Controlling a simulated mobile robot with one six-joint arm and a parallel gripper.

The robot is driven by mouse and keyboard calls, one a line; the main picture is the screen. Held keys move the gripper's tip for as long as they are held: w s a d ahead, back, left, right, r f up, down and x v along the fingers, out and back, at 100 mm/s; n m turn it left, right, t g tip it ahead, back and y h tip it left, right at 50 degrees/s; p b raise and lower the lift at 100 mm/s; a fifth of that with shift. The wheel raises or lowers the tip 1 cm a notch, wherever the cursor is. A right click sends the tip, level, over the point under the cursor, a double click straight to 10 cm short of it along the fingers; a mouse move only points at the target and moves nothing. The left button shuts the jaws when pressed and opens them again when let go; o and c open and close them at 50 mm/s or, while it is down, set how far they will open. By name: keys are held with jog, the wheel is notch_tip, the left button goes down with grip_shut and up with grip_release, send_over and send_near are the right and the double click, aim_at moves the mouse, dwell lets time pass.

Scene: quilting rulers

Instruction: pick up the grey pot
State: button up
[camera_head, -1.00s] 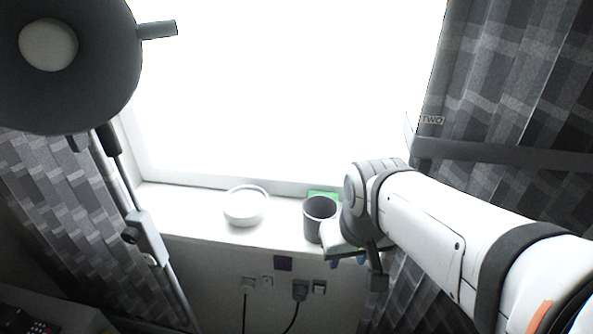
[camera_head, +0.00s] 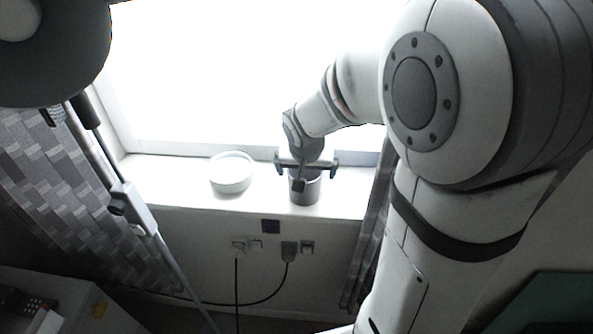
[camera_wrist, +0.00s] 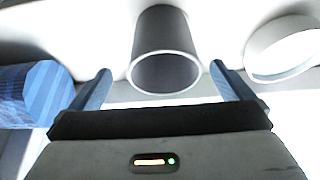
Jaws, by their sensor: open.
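The grey pot (camera_head: 305,188) stands upright on the white windowsill, partly hidden behind my gripper (camera_head: 304,175) in the head view. In the wrist view the grey pot (camera_wrist: 166,52) lies ahead, between and beyond the two blue fingertips of my gripper (camera_wrist: 161,80). The fingers are spread, and I see a gap on each side of the pot. Nothing is held. Whether the fingertips reach past the pot's rim is hard to tell.
A white bowl (camera_head: 231,173) stands on the sill (camera_head: 160,180) left of the pot; it also shows in the wrist view (camera_wrist: 284,50). A blue faceted object (camera_wrist: 38,94) is at the wrist view's left. A lamp (camera_head: 50,50) hangs at upper left. Sockets and cables are below.

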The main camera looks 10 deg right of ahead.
jog(key=x, duration=0.7)
jog(key=shift+w+a+f, duration=0.15)
jog(key=shift+w+a, duration=0.05)
jog(key=shift+w, duration=0.05)
jog(key=c, duration=1.1)
notch_tip(320, 180, up, 10)
jog(key=shift+r+p, duration=0.1)
jog(key=shift+p, duration=0.35)
